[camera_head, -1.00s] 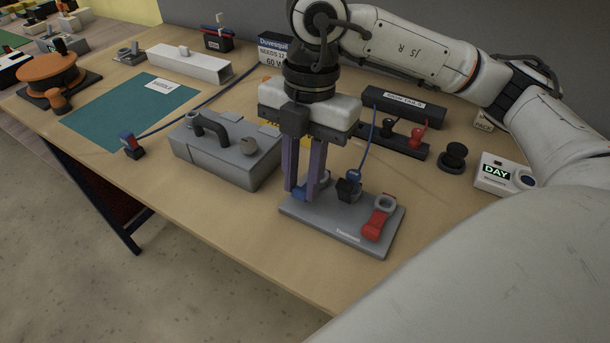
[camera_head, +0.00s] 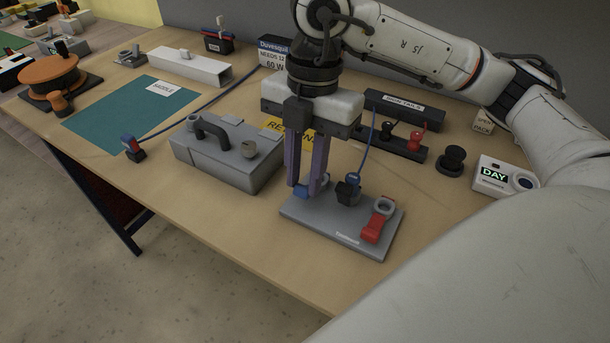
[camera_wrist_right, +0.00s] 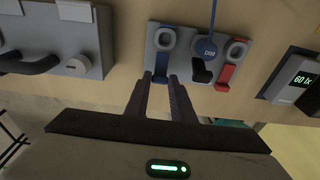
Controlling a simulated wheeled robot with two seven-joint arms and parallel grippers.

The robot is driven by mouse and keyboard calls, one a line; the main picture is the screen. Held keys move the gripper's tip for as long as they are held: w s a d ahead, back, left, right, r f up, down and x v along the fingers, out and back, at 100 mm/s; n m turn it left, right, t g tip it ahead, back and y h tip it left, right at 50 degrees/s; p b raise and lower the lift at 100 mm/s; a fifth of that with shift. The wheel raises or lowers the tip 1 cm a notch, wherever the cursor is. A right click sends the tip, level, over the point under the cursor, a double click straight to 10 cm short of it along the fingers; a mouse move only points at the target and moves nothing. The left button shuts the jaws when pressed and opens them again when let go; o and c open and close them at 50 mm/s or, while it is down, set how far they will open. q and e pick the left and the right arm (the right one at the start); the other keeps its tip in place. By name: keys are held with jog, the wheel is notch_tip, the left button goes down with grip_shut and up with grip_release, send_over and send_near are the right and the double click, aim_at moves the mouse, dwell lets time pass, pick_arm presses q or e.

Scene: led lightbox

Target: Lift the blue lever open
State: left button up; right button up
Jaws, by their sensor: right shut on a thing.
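The grey lever plate (camera_head: 335,232) sits near the table's front edge. The blue lever (camera_head: 301,191) is at its left end, partly hidden by my fingers. It also shows in the right wrist view (camera_wrist_right: 162,62), with its grey ring end on the plate. My right gripper (camera_head: 304,188) points down with its fingers on either side of the blue lever, shut on it. The lever looks low against the plate; its exact tilt is hard to tell. A red lever (camera_head: 374,229) lies at the plate's right end. My left gripper is out of view.
A black post with a round blue tag and cable (camera_head: 348,190) stands between the levers, close to my fingers. A grey box with a black handle (camera_head: 225,168) is to the left. A DAY display (camera_head: 503,178) is to the right. Table in front of the box is clear.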

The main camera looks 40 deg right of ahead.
jog(key=shift+w+d+r, duration=0.25)
jog(key=shift+d+r, duration=0.15)
jog(key=shift+r, duration=0.1)
jog(key=shift+w+d+r+p, duration=0.1)
jog(key=shift+d+r+p, duration=0.15)
jog(key=shift+p, duration=0.15)
jog(key=shift+d, duration=0.15)
